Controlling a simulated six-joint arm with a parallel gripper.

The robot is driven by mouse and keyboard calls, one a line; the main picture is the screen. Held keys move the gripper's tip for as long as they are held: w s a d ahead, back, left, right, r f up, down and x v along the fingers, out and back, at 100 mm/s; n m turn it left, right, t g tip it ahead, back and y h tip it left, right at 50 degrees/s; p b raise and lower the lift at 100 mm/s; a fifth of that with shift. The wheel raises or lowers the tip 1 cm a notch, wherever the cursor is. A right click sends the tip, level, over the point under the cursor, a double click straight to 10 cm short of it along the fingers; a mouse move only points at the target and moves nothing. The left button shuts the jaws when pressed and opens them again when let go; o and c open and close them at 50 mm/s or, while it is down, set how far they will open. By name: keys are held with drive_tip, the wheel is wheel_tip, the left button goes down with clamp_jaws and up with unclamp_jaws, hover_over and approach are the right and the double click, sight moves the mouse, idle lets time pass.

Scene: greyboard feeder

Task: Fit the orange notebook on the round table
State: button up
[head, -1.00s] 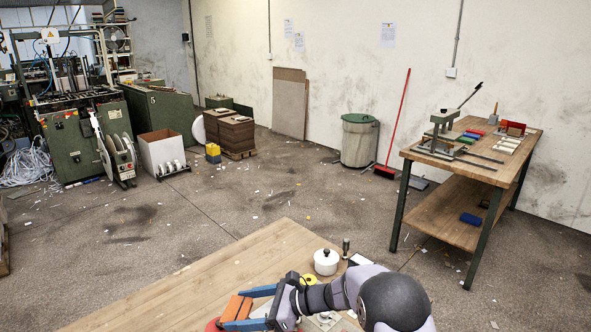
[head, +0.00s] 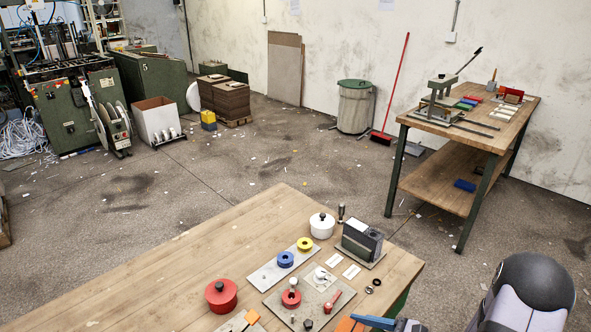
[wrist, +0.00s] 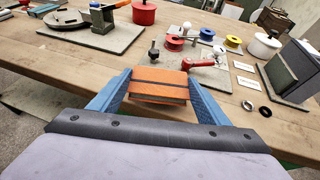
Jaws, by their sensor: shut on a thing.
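My gripper (wrist: 158,88) is shut on the orange notebook (wrist: 158,78), a small block with orange covers and a dark band, held between its blue fingers. In the head view, part of the orange notebook (head: 347,324) and a blue finger (head: 375,321) show at the bottom edge; the rest is cut off. The notebook appears to be above the near edge of the wooden bench. A grey disc (wrist: 66,18) on a plate at the far left of the wrist view may be the round table; I cannot tell for sure.
The wooden bench (head: 150,285) carries a red pot (head: 221,297), a white pot (head: 322,227), a blue spool (head: 285,259), a yellow spool (head: 305,243), a red-handled part (head: 332,302) and a dark box fixture (head: 360,240). Bare wood lies at the bench's left.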

drive_tip(key=shift+s+d+f+m+t+h, duration=0.35)
drive_tip(key=shift+s+f+t, duration=0.1)
drive_tip(key=shift+s, duration=0.1)
drive_tip(key=shift+w, duration=0.15)
